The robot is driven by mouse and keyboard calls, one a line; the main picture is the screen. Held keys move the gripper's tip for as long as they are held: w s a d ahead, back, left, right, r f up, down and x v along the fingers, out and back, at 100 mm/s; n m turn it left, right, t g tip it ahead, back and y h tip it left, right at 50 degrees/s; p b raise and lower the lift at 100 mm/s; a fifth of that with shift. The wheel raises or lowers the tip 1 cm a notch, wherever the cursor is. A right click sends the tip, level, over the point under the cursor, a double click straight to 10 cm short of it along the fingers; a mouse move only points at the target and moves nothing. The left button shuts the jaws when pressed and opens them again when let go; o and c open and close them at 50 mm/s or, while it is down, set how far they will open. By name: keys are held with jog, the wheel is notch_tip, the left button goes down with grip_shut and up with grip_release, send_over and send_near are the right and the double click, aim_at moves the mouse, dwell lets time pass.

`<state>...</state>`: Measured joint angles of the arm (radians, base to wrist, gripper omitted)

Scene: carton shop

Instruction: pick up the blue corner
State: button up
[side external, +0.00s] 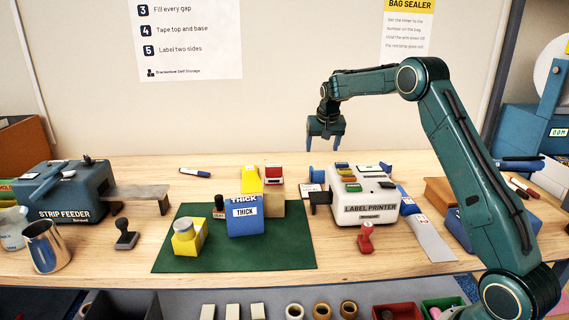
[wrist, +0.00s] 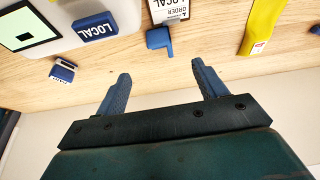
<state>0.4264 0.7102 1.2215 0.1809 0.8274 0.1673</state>
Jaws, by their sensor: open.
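A small blue piece, apparently the blue corner (side external: 318,172), lies on the wooden table just left of the label printer. The same piece shows in the wrist view (wrist: 160,38), with a bent shape, beside a printed label. My gripper (side external: 323,144) is open and empty, high above the back of the table. In the wrist view its fingers (wrist: 161,70) point toward the table, with the blue piece beyond the gap between them. Nothing touches the fingers.
The white label printer (side external: 365,208) stands right of the blue piece, with coloured blocks on top. A cardboard block (side external: 272,207) and a blue THICK block (side external: 245,222) stand on the green mat (side external: 290,257). A blue-and-white piece (wrist: 62,70) lies behind the printer.

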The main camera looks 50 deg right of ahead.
aim_at(318, 171)
jog(key=shift+x, duration=4.4)
jog(key=shift+x, duration=2.55)
jog(key=shift+s, duration=0.15)
jog(key=c, duration=1)
